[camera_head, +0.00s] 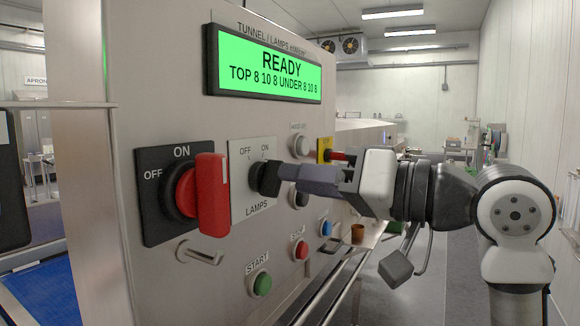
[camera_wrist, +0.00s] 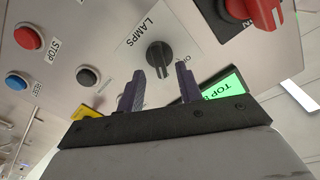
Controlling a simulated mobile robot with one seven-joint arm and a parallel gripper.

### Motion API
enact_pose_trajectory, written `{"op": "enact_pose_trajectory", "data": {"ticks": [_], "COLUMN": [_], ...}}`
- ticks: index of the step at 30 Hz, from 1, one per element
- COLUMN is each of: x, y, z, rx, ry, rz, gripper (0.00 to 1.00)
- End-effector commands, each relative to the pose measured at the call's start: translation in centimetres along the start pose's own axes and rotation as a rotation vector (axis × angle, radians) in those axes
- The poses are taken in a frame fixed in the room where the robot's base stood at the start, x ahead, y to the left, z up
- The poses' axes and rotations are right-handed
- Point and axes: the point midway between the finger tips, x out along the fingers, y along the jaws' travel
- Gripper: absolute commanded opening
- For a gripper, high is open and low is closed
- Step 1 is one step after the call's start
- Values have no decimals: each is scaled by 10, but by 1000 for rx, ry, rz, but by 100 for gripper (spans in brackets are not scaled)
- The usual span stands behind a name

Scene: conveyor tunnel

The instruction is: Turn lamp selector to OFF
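The lamp selector (camera_head: 264,180) is a black knob on a white plate (camera_head: 242,207) marked OFF, ON and LAMPS. In the wrist view the knob (camera_wrist: 160,54) shows just beyond my fingertips, centred between them. My gripper (camera_head: 290,177) comes from the right, its fingers pointing at the panel. In the wrist view the two purple fingers (camera_wrist: 160,71) are apart, with an empty gap between them. They do not visibly grip the knob. I cannot tell for sure which mark the knob points to.
A large red rotary switch (camera_head: 212,194) sticks out left of the lamp plate. A green display (camera_head: 262,66) reads READY above. The START button (camera_head: 261,283), red STOP button (camera_head: 301,249) and blue button (camera_head: 326,227) lie below. A yellow plate (camera_head: 325,150) is close behind my gripper.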

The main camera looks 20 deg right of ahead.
Motion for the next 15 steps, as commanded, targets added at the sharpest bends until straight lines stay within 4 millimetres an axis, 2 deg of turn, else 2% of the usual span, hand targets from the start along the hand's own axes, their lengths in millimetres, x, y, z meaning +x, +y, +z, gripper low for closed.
{"op": "enact_pose_trajectory", "data": {"ticks": [3,6,15], "x": [16,24,29], "y": [-1,0,0], "z": [-1,-1,0], "rx": [0,-1,-1], "ry": [-1,0,1], "rz": [-1,0,-1], "gripper": [35,35,35]}}
